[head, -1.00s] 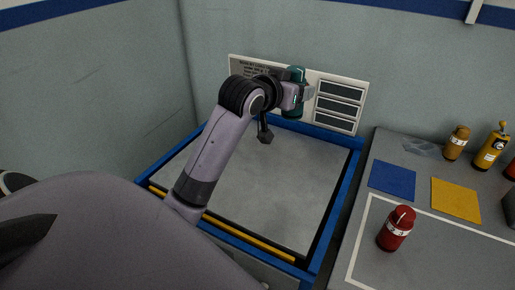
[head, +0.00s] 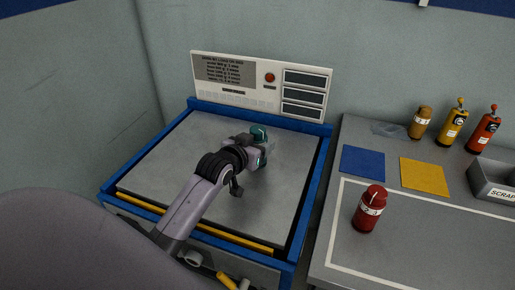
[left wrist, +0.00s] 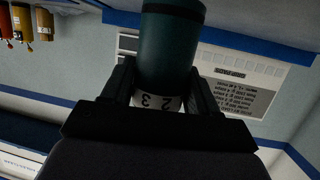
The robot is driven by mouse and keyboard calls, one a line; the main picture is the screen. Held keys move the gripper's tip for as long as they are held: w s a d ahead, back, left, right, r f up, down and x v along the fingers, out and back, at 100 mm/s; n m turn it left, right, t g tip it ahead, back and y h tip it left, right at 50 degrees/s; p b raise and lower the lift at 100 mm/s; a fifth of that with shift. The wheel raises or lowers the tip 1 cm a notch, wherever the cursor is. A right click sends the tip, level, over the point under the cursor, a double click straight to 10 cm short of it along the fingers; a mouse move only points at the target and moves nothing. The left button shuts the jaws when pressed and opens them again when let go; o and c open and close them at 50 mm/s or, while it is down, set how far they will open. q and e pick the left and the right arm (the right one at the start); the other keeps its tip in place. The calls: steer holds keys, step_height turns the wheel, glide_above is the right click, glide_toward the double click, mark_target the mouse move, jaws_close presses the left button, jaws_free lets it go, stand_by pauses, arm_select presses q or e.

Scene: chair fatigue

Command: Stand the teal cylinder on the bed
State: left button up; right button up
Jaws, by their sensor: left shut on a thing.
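The teal cylinder (head: 259,132) is held by my left gripper (head: 257,153) over the bed (head: 180,150), a grey plate in a blue frame. In the head view the cylinder's teal top shows past the gripper, over the back right half of the plate. Its lower part is mostly hidden, so I cannot tell whether it touches the plate. In the left wrist view the cylinder (left wrist: 170,50) sits between the two dark fingers (left wrist: 160,88), with a white numbered band showing. My right gripper is not in view.
A white panel (head: 225,98) with screens and a red button stands behind the bed. On the bench to the right are a red cylinder (head: 370,210), an orange-brown one (head: 420,123), blue (head: 362,161) and yellow (head: 424,177) squares, two bottles and a scrap bin (head: 494,182).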

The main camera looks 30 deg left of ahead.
arm_select(q)
steer(key=shift+f, duration=0.55)
steer(key=shift+f, duration=0.2)
steer(key=o, duration=1.3)
steer(key=shift+s+r, duration=0.15)
steer(key=v, duration=1.1)
steer(key=shift+s+d+r+p, duration=0.1)
steer(key=shift+s+r+p, duration=0.05)
steer(key=shift+s+p, duration=0.15)
